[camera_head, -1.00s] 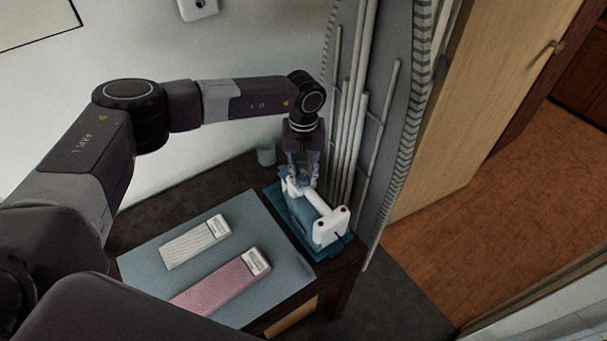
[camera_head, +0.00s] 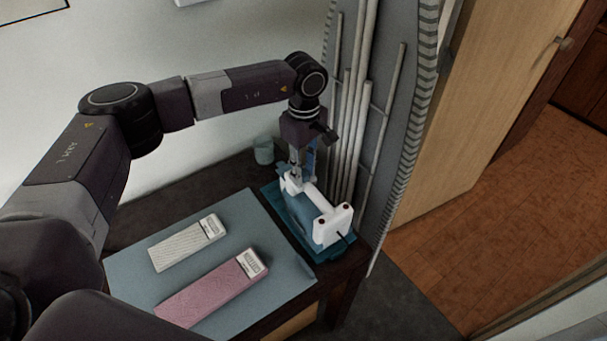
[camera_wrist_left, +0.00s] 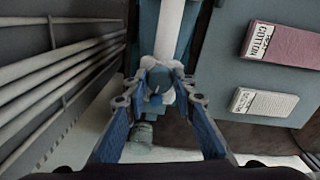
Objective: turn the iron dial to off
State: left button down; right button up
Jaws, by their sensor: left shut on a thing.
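The iron (camera_head: 318,212) is blue and white and sits on a teal tray (camera_head: 284,222) at the table's right end. Its white handle runs along the top. In the left wrist view the iron's white handle (camera_wrist_left: 170,30) runs away from me, with a round blue dial (camera_wrist_left: 158,80) at its near end. My left gripper (camera_head: 299,172) points down at the iron's far end. In the left wrist view my left gripper (camera_wrist_left: 158,92) has its fingers on either side of the dial, closed on it. My right gripper is not in view.
A pink cloth block (camera_head: 212,290) and a white one (camera_head: 187,243) lie on a blue mat (camera_head: 130,272) left of the iron. A glass (camera_head: 264,150) stands behind. Upright grey rods (camera_head: 352,120) rise close beside the iron.

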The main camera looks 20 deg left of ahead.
aim_at(304, 173)
pick_arm(q)
jog(key=n+b, duration=0.1)
jog(key=n, duration=0.2)
jog(key=shift+w+f+n+b, duration=0.1)
jog(key=shift+n+b, duration=0.2)
jog(key=shift+b, duration=0.1)
jog(key=shift+n+b, duration=0.75)
jog(key=shift+n, duration=1.15)
jog(key=c, duration=1.6)
grip_release()
jog(key=shift+r, duration=0.35)
notch_tip(304, 173, up, 12)
jog(key=shift+f, duration=0.2)
